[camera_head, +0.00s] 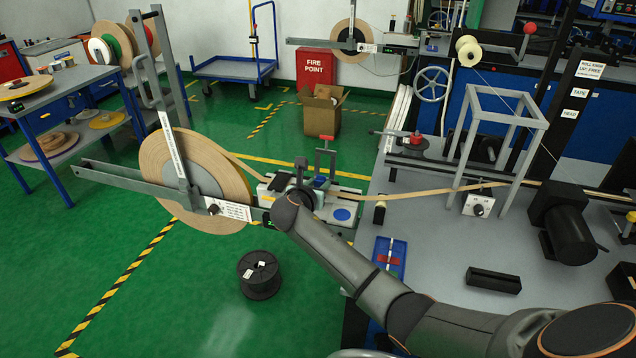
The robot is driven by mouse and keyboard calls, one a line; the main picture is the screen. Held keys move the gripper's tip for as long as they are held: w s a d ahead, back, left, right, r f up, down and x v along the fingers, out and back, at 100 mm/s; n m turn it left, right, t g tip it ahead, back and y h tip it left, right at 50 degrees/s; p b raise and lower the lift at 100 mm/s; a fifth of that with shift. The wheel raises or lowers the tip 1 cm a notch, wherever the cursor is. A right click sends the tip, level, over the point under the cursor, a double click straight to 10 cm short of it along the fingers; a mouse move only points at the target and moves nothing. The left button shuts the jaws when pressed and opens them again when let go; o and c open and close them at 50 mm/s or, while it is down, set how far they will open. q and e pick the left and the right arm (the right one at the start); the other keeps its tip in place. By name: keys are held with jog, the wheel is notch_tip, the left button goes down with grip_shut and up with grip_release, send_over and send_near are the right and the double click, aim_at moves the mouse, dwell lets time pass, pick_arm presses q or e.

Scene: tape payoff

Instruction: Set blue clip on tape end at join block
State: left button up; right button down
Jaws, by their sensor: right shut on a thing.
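The join block (351,197), a pale plate with a blue disc and a red-topped upright clamp (325,150), sits at the left end of the grey bench. The tan tape (410,193) runs from the large reel (165,165) to the block and on right across the bench. My right gripper (301,172) is over the block's left part, shut. A small blue piece (320,182), apparently the blue clip, shows beside its fingers. My wrist hides much of the grip and the tape end, so contact with the tape cannot be told. My left gripper is not in view.
A grey frame (494,130) straddles the tape on the bench. A blue tray (390,255), a black block (493,280) and a black motor (568,235) are on the bench. A black spool (260,275) stands on the green floor. Bare bench lies right of the tray.

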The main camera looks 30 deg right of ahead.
jog(key=shift+c, duration=2.3)
grip_release()
jog(key=p+v, duration=0.1)
jog(key=v, duration=1.1)
jog(key=shift+s+a, duration=0.2)
jog(key=shift+s, duration=0.05)
